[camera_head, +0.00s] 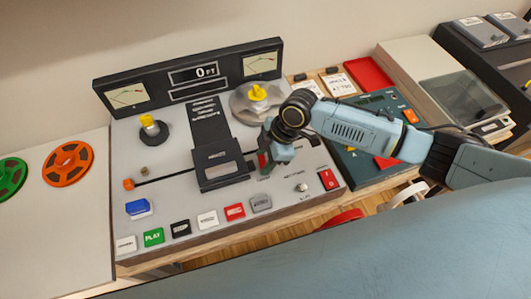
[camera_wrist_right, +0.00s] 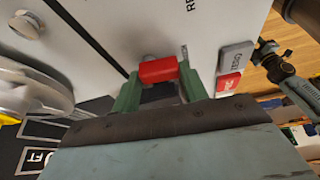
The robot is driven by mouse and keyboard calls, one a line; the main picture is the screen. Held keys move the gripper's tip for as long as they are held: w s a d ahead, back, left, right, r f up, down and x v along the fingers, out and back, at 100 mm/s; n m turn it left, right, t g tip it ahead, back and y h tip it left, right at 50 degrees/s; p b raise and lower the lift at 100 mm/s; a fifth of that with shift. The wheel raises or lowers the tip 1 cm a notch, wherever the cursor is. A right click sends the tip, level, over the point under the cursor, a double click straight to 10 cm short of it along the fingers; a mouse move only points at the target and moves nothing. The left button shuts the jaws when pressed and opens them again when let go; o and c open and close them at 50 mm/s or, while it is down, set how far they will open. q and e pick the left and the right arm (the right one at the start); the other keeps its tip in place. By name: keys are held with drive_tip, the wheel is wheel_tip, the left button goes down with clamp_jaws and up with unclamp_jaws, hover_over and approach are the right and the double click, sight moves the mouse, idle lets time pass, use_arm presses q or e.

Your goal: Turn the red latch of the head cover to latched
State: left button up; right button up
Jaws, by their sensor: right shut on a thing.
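The tape machine's black head cover (camera_head: 219,173) sits in the middle of the grey deck. The red latch (camera_wrist_right: 158,70) shows as a small red block between the green fingers of my right gripper (camera_wrist_right: 158,88) in the right wrist view. In the head view my right gripper (camera_head: 266,162) reaches down at the right side of the cover, and only a sliver of red shows there. The gripper is shut on the latch. The fingers hide the latch's ends, and its exact angle is hard to tell. My left gripper is not in view.
Two yellow-topped reel hubs (camera_head: 257,93) (camera_head: 150,122) stand behind the cover. A row of buttons, with a green PLAY button (camera_head: 153,237), lines the front. A red switch (camera_head: 328,180) is at the deck's right. Orange (camera_head: 69,163) and green reels lie on the left table.

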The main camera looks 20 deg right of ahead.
drive_tip(key=m+t+p, duration=0.1)
drive_tip(key=m+p, duration=0.2)
drive_tip(key=p, duration=0.1)
drive_tip(key=a+m+t+h+p, duration=0.1)
drive_tip(key=m+p, duration=0.3)
drive_tip(key=p, duration=0.1)
drive_tip(key=m+t+h+p, duration=0.1)
drive_tip(key=m+p, duration=0.2)
drive_tip(key=p, duration=0.1)
drive_tip(key=shift+a+r+m+t, duration=0.2)
drive_tip(key=shift+r+m+t, duration=0.1)
drive_tip(key=shift+m, duration=0.1)
drive_tip(key=m+p, duration=0.1)
drive_tip(key=m+h+p, duration=0.1)
drive_tip(key=shift+w+a+f+m, duration=0.1)
drive_tip(key=shift+w+f+m, duration=0.05)
drive_tip(key=shift+m, duration=0.15)
drive_tip(key=shift+w+a+m+t+h+p, duration=0.1)
drive_tip(key=shift+m+t+h+p, duration=0.2)
drive_tip(key=shift+m, duration=0.7)
drive_tip(key=shift+w+m+h, duration=0.1)
drive_tip(key=shift+m+h, duration=0.2)
drive_tip(key=shift+m, duration=0.2)
drive_tip(key=shift+f, duration=0.1)
